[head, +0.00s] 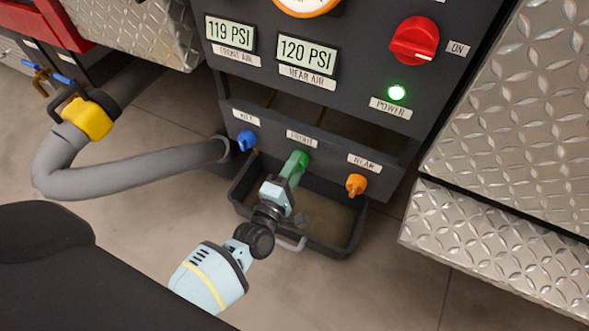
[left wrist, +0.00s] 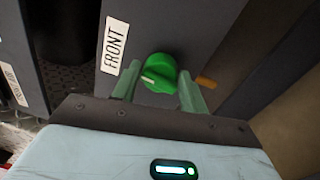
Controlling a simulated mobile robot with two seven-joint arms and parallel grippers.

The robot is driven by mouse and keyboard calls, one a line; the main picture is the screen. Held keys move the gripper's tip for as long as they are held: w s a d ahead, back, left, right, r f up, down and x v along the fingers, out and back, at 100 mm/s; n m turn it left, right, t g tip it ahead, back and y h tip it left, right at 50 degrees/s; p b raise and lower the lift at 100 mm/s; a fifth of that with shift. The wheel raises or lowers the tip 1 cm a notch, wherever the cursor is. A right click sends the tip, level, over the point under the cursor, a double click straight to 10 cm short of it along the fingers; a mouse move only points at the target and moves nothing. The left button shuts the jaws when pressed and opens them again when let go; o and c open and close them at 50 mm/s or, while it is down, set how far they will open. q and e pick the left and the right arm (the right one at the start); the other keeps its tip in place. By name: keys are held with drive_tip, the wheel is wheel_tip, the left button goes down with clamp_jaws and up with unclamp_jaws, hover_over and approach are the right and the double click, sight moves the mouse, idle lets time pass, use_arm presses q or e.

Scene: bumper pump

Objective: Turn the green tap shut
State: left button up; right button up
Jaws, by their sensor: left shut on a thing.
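The green tap (head: 303,158) sits on the dark pump panel under the FRONT label. In the left wrist view the green tap (left wrist: 160,72) shows as a round knob with a pale mark on its face, under the FRONT label (left wrist: 115,45). My left gripper (head: 292,176) has its fingers on the tap. In the left wrist view, the two green-grey fingers of my left gripper (left wrist: 160,84) stand on either side of the knob, shut on it. The gripper partly hides the tap in the head view. My right gripper is not in view.
A blue tap (head: 246,140) is left and an orange tap (head: 356,184) right of the green one. A dark tray (head: 337,252) lies below. A grey hose (head: 130,176) with a yellow fitting (head: 87,118) runs at left. Diamond-plate boxes (head: 500,245) stand at right.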

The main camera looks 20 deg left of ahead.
use_arm(q)
drive_tip(key=shift+f+n, duration=0.2)
drive_tip(key=shift+n, duration=0.4)
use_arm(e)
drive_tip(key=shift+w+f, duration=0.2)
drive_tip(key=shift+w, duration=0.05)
use_arm(q)
drive_tip(key=shift+s, duration=0.1)
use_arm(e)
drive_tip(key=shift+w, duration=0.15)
use_arm(q)
drive_tip(key=o, duration=0.7)
drive_tip(key=shift+o, duration=0.9)
drive_tip(key=shift+r, duration=0.1)
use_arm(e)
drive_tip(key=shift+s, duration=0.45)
use_arm(q)
drive_tip(key=s+p, duration=0.2)
drive_tip(key=s, duration=0.5)
drive_tip(key=shift+s+f, duration=0.25)
drive_tip(key=shift+s, duration=0.1)
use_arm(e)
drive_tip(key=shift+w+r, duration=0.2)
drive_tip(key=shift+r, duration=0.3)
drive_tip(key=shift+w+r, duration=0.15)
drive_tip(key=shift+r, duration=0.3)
use_arm(q)
drive_tip(key=shift+a, duration=0.1)
